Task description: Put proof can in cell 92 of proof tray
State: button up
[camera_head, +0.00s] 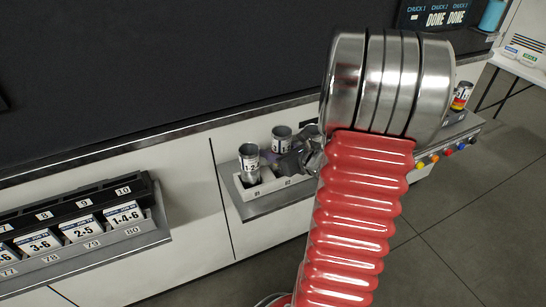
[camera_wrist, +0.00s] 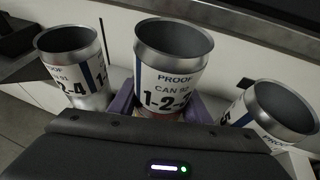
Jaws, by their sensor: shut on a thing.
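The proof can (camera_wrist: 173,75), labelled can 92, is between the purple jaws of my gripper (camera_wrist: 165,112) in the wrist view. The jaws are shut on it, and its open top faces up. In the head view, this can (camera_head: 281,143) stands at the proof tray (camera_head: 262,190), with my gripper (camera_head: 292,150) against its right side. The can's base is hidden, so I cannot tell whether it rests in a cell. Can 91 (camera_wrist: 75,72) is to the left in the wrist view and stands in the tray's left end (camera_head: 249,165). Another can (camera_wrist: 272,115) is to the right.
A shelf with numbered cards (camera_head: 82,228) is at the lower left. My red arm covers much of the middle. A colourful can (camera_head: 461,96) stands beyond it, above several coloured buttons (camera_head: 447,153). A dark surface (camera_head: 150,70) lies behind the tray.

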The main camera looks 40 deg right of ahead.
jog(key=shift+f, duration=1.25)
jog(key=o, duration=1)
jog(key=shift+s+r, duration=0.3)
jog(key=shift+s, duration=0.25)
jog(key=v, duration=1)
jog(key=shift+s+r, duration=0.2)
jog(key=shift+s, duration=0.15)
